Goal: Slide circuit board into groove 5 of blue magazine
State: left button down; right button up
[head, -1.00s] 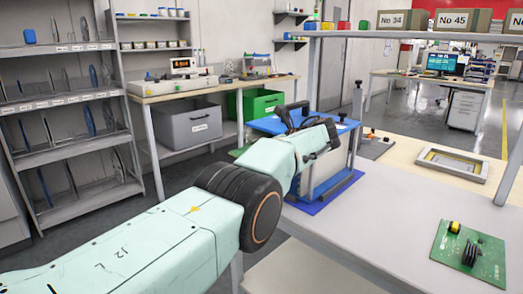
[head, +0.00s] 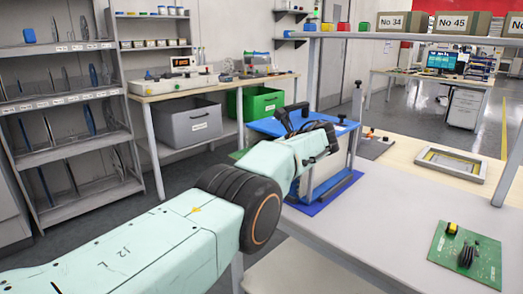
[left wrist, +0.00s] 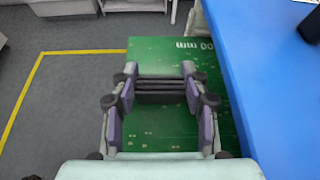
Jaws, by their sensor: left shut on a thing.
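The blue magazine (head: 268,127) stands on a blue mat (head: 322,198) at the left end of the near table, partly hidden behind my left arm. Its blue top also fills the right side of the left wrist view (left wrist: 270,90). My left gripper is shut on a green circuit board (left wrist: 165,56) with white lettering ending in "mm". The fingers (left wrist: 160,80) show in the left wrist view. The board lies beside the magazine's blue edge there; a green sliver of it shows left of my arm in the head view (head: 238,153). Groove 5 cannot be made out. My right gripper is not in view.
A shelf post (head: 309,68) rises behind the magazine. Grey (head: 190,125) and green (head: 262,102) bins sit under the back bench. The table's middle is clear.

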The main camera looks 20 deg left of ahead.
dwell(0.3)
pick_arm(q)
jog(key=c, duration=0.7)
grip_release()
jog(key=shift+o, duration=0.5)
jog(key=shift+f, duration=0.15)
